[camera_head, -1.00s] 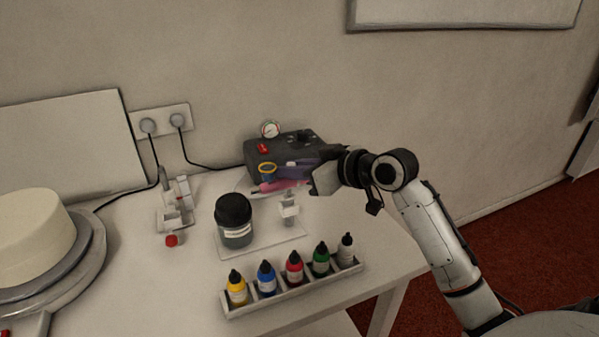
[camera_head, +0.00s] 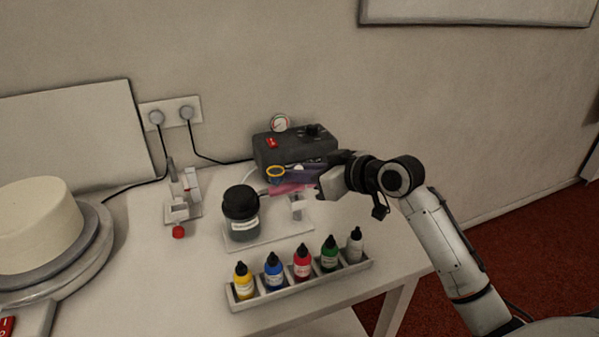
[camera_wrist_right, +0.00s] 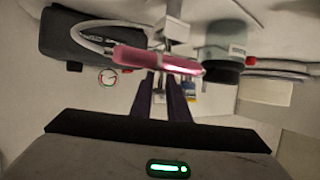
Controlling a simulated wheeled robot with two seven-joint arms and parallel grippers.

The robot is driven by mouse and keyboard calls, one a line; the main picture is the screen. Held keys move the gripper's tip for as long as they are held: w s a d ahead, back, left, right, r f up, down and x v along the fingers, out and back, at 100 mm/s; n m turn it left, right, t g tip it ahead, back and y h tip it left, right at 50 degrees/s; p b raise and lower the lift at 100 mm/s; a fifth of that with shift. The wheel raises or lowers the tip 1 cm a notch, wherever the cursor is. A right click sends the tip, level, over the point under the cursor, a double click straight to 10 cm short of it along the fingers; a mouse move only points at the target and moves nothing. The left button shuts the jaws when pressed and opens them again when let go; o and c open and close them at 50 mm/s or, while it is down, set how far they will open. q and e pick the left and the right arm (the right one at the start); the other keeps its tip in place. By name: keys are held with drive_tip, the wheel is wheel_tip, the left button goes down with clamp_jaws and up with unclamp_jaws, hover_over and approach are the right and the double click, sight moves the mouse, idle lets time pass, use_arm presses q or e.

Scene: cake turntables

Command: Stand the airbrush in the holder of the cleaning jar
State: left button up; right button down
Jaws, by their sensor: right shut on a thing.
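The pink airbrush (camera_head: 291,189) lies roughly level across the fingers of my right gripper (camera_head: 305,177), its thin end pointing left toward the cleaning jar (camera_head: 240,226). In the right wrist view, my right gripper's dark fingers (camera_wrist_right: 166,95) are shut on the airbrush (camera_wrist_right: 150,58). The jar has a black lid and stands on a white base plate (camera_head: 262,240). The white holder (camera_head: 297,212) stands on the plate to the jar's right. The airbrush overlaps the holder's top in the head view; I cannot tell whether they touch. My left gripper is not in view.
A dark compressor (camera_head: 290,148) with a gauge stands behind. A rack (camera_head: 305,288) of several paint bottles lies in front. A white stand with a red knob (camera_head: 179,231) and a cake on a turntable (camera_head: 90,259) are at left.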

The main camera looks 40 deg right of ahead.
drive_tip(key=shift+f, duration=0.2)
drive_tip(key=c, duration=1.6)
unclamp_jaws()
drive_tip(key=v, duration=1)
drive_tip(key=shift+s, duration=0.2)
